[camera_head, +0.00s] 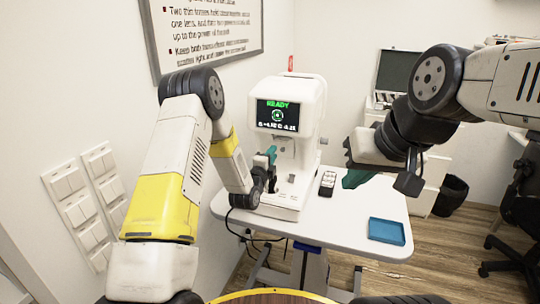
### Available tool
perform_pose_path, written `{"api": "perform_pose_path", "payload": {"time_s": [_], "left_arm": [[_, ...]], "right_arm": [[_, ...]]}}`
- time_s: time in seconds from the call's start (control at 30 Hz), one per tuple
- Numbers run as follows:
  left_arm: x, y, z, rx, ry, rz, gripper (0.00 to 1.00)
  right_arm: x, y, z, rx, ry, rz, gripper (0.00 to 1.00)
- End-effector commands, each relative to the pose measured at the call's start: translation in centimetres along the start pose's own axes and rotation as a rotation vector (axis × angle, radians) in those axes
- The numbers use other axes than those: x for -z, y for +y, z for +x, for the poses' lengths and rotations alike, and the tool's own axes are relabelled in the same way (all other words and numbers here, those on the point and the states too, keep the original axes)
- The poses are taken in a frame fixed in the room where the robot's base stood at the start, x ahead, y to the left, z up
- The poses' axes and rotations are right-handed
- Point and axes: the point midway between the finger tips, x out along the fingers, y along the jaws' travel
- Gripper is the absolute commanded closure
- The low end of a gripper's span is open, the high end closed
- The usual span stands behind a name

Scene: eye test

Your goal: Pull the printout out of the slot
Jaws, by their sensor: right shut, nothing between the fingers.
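The white eye-test machine (305,95) stands on the white table, its screen (277,115) showing "READY" in green. No printout can be made out on it, and its slot cannot be told apart at this size. My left gripper (271,154) is at the front left of the machine, its teal fingertips upright close to the machine's body. Whether it touches the machine, or is open or shut, is unclear. My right gripper (352,180) is shut and empty above the table, to the right of the machine, with teal fingertips.
A blue tray (387,231) sits near the table's right front edge. The tabletop between them is clear. A black bin (451,194) and a dark chair (522,205) stand at right.

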Motion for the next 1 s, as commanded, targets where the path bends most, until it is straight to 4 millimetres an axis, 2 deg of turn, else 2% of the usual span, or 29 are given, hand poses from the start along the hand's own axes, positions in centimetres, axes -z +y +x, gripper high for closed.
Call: {"api": "perform_pose_path", "payload": {"time_s": [0.3, 0.5, 0.7, 1.0], "left_arm": [[0.0, 0.0, 4.8, 0.001, 0.0, -0.001, 0.78], [0.0, 0.0, 7.0, -0.001, 0.001, -0.001, 0.78], [0.0, 0.1, 8.1, -0.002, 0.0, -0.002, 0.78], [0.0, 0.1, 8.2, -0.003, 0.0, -0.002, 0.78]], "right_arm": [[0.0, 0.0, 0.0, 0.0, 0.0, 0.0, 1.0], [0.0, 0.0, 0.0, 0.0, 0.0, 0.0, 1.0], [0.0, 0.0, 0.0, 0.0, 0.0, 0.0, 1.0], [0.0, 0.0, 0.0, 0.0, 0.0, 0.0, 1.0]]}}
